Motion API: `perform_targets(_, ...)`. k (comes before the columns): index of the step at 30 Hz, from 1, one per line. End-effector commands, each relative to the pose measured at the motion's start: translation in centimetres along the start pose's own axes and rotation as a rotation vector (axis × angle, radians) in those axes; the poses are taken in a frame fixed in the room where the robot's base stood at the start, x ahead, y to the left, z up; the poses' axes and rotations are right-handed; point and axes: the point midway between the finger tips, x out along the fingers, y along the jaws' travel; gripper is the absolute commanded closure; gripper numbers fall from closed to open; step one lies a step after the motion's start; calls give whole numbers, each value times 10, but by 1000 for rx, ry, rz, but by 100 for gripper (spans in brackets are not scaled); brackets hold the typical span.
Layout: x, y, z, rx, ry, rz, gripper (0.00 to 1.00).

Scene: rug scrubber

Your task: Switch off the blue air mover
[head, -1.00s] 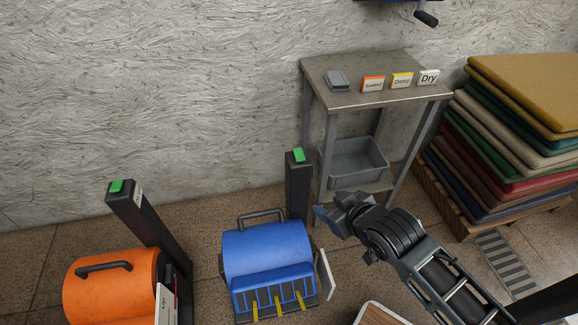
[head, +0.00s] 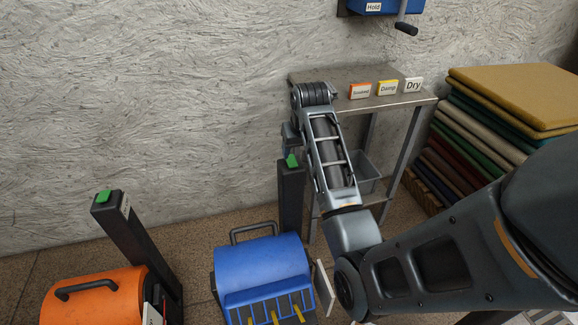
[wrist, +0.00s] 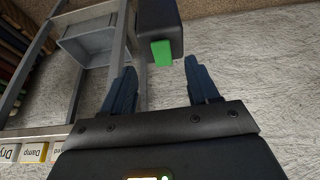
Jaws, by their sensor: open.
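The blue air mover (head: 262,268) stands on the floor in the head view. Its dark post (head: 291,200) rises behind its right side, with a green switch (head: 292,160) on top. My gripper (head: 290,138) is just above the switch and partly hidden by my arm. In the wrist view, my open gripper (wrist: 159,68) has empty jaws. The green switch (wrist: 162,53) and the end of the dark post (wrist: 158,22) show ahead, lined up between the fingertips. I cannot tell whether anything touches the switch.
An orange air mover (head: 95,298) with its own green-topped post (head: 140,235) stands at left. A metal table (head: 352,76) with label cards is behind my arm, a grey bin (head: 368,175) below it. Stacked mats (head: 510,95) are at right. A blue box (head: 385,6) hangs on the wall.

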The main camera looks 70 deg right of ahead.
Motion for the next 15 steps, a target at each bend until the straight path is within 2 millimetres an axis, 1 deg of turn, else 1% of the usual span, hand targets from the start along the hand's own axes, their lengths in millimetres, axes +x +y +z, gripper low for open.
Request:
perform_targets(5, 22, 0, 1, 0, -4, 0, 40)
perform_targets(9, 44, 0, 1, 0, -2, 0, 40)
perform_targets(15, 68, 0, 1, -1, -1, 0, 40)
